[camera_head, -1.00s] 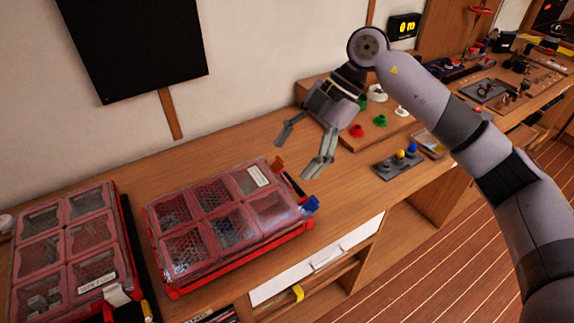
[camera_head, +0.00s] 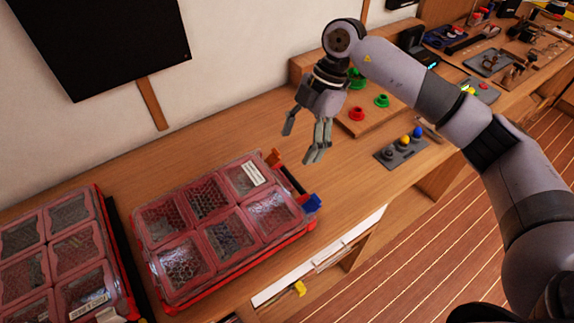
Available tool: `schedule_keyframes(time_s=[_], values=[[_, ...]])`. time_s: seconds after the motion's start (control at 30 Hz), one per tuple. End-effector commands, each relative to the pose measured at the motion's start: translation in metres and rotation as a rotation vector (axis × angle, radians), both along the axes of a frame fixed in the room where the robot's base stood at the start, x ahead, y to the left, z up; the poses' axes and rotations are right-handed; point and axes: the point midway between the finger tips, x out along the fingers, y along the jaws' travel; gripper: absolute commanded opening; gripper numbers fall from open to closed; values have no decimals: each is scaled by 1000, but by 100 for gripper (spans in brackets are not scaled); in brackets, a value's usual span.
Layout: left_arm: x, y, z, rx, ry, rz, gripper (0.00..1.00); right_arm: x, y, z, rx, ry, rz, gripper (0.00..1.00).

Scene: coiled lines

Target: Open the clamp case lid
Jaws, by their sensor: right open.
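Two red cases with clear, compartmented lids lie on the wooden bench. The nearer-to-centre case (camera_head: 222,222) has its lid down, with a white label at its upper right, an orange latch (camera_head: 273,158) and a blue latch (camera_head: 312,203) on its right side. The left case (camera_head: 62,262) is cut off by the picture's edge, and its lid is also down. I cannot tell which one is the clamp case. My right gripper (camera_head: 302,141) is open and empty, pointing down above the bench, behind and right of the centre case, apart from it. My left gripper is not in view.
A wooden board with red and green knobs (camera_head: 356,114) stands behind my right gripper. A grey panel with coloured buttons (camera_head: 402,151) lies to its right. A white drawer front (camera_head: 320,257) is below the bench edge. Bare bench lies behind the cases.

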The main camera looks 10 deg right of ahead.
Motion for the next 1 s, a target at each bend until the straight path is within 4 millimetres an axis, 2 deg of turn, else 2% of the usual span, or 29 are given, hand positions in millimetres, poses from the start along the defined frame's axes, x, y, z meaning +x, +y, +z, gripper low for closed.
schedule_keyframes(time_s=[0.3,0.43,0.6,0.87,1.0], values=[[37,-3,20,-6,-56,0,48,-11,24,-58,2,4,1,70],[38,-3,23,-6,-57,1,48,-12,29,-73,2,1,1,70],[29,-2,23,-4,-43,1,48,-13,32,-83,0,0,1,70],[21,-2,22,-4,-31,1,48,-13,33,-84,1,-1,1,70],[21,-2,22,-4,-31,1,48,-13,33,-84,1,-1,1,61]])
